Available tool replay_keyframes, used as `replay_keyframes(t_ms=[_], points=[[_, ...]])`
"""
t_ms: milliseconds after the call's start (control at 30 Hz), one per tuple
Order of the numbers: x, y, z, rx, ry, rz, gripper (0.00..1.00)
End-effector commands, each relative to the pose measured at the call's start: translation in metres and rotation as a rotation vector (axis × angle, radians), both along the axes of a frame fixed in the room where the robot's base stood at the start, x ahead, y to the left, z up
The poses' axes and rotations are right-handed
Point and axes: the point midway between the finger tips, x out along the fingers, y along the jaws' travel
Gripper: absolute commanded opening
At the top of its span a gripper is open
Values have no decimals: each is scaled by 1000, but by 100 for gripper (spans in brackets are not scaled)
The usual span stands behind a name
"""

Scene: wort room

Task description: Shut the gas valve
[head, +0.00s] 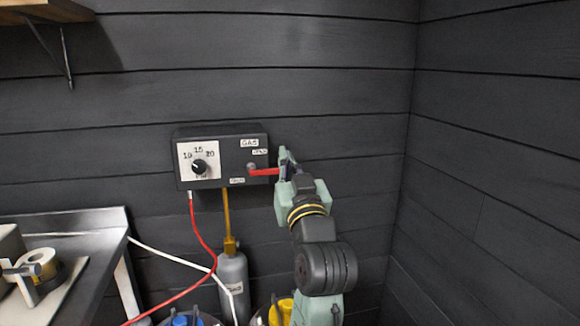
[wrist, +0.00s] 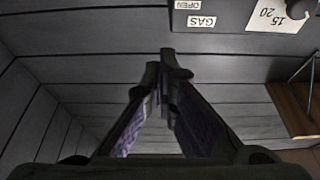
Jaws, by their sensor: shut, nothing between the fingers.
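The gas valve is a red lever (head: 265,172) on the front of a dark control box (head: 222,140). It points right, about level, from a pivot under the GAS label. A small label sits above the lever and another below it. In the wrist view the upper one reads OPEN (wrist: 208,5); the lower one is too small to read. My gripper (head: 284,155) is at the lever's right end, its fingers pointing up. The fingers (wrist: 165,62) are shut with nothing between them. I cannot tell whether they touch the lever. The lever does not show in the wrist view.
A dial (head: 199,166) is on the box's left half. A grey gas bottle (head: 232,280) stands below, with a red hose (head: 207,245) and a white cable (head: 165,255) nearby. A metal bench (head: 85,250) is at left. The right wall is bare.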

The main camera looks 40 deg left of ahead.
Motion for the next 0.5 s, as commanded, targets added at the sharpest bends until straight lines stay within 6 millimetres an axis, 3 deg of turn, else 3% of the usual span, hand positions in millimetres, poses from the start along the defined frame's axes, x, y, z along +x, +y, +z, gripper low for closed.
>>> replay_keyframes(t_ms=[267,333,500], points=[[36,44,24,1,2,3,0],[35,41,4,-3,5,1,0],[34,41,-14,0,2,2,0]])
